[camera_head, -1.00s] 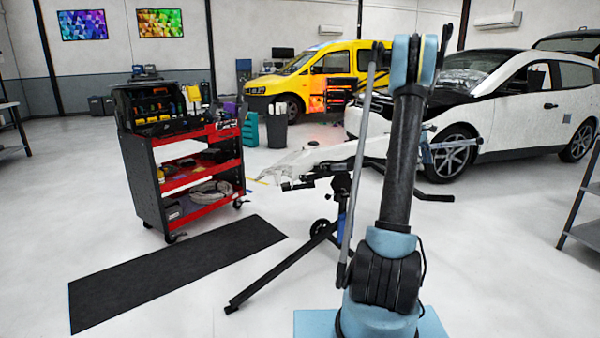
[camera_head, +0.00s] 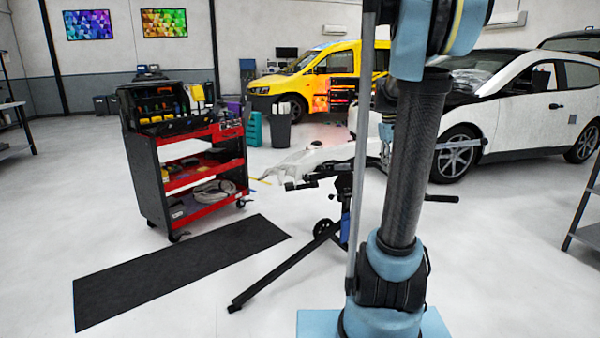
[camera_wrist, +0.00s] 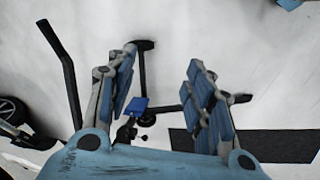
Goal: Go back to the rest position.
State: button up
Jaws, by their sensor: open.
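My gripper (camera_wrist: 165,68) is open and empty in the wrist view, with its two blue-padded fingers well apart. Below it show bare floor and parts of a black stand, with a gap between the fingers. In the head view my arm rises in front of the stand (camera_head: 292,265), and the gripper is mostly hidden behind it. The stand carries a white panel (camera_head: 310,160), partly covered by my arm.
A red and black tool cart (camera_head: 148,185) stands at left, with a black mat (camera_head: 180,270) on the floor before it. A white car (camera_head: 535,105) is at right and a yellow van (camera_head: 315,75) behind. A grey shelf (camera_head: 585,235) is at the right edge.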

jog(key=s+a+f+m, duration=0.1)
jog(key=s+a+f, duration=0.3)
jog(key=s, duration=0.5)
jog(key=s+a+f+m+t+y, duration=0.1)
jog(key=s+a+f, duration=0.4)
jog(key=s, duration=0.4)
jog(key=s+a+f+m+y, duration=0.1)
jog(key=s+a+f, duration=0.4)
jog(key=s, duration=0.3)
jog(key=shift+s+a+f+t, duration=0.3)
jog(key=shift+s+f, duration=0.1)
jog(key=shift+f, duration=0.45)
jog(key=shift+w+f, duration=0.2)
jog(key=shift+w, duration=0.25)
